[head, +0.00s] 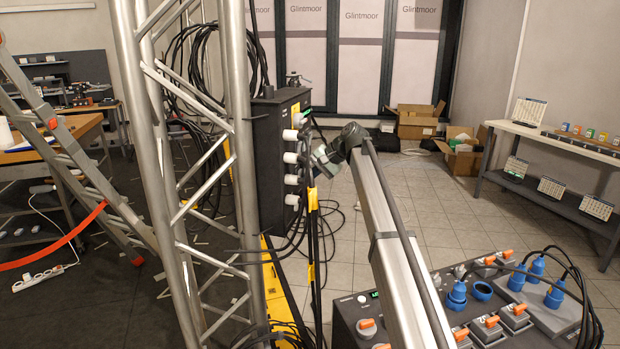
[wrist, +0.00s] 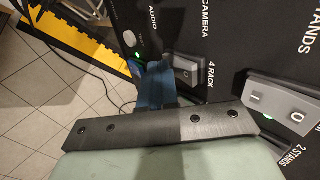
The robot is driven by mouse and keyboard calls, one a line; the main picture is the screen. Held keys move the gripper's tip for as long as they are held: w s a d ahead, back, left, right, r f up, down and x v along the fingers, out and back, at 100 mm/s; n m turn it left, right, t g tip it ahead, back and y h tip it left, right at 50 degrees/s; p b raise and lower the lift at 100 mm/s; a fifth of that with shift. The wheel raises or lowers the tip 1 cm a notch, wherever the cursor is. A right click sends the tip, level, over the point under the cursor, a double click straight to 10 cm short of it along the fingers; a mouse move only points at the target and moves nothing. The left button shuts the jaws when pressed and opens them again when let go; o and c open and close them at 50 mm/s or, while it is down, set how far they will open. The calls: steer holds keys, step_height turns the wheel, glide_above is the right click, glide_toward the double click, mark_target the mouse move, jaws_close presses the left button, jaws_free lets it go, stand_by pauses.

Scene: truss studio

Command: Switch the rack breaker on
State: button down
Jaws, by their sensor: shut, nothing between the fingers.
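A black breaker panel (wrist: 225,45) fills the right of the wrist view, with labels including AUDIO, CAMERA, 4 RACK and STANDS. A grey rocker (wrist: 186,66) sits beside the "4 RACK" label (wrist: 211,76), close to my fingers; an O mark shows on it, and its lower part is hidden. My gripper (wrist: 153,82) is shut and empty, its blue fingers at the panel just left of this rocker. I cannot tell whether they touch. In the head view, my gripper (head: 318,157) is at the right side of the black box (head: 268,160) on the truss.
A larger I/O rocker (wrist: 275,106) lies at the right, with a green light by it. White plugs (head: 291,157) and hanging cables line the box's side. A metal truss (head: 158,130) stands left. A control desk (head: 345,318) is front right; tiled floor (head: 440,215) is open behind.

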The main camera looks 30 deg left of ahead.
steer(key=shift+r, duration=0.2)
steer(key=shift+r, duration=0.65)
steer(key=d+f+v, duration=0.2)
steer(key=v, duration=1.1)
steer(key=shift+w, duration=0.3)
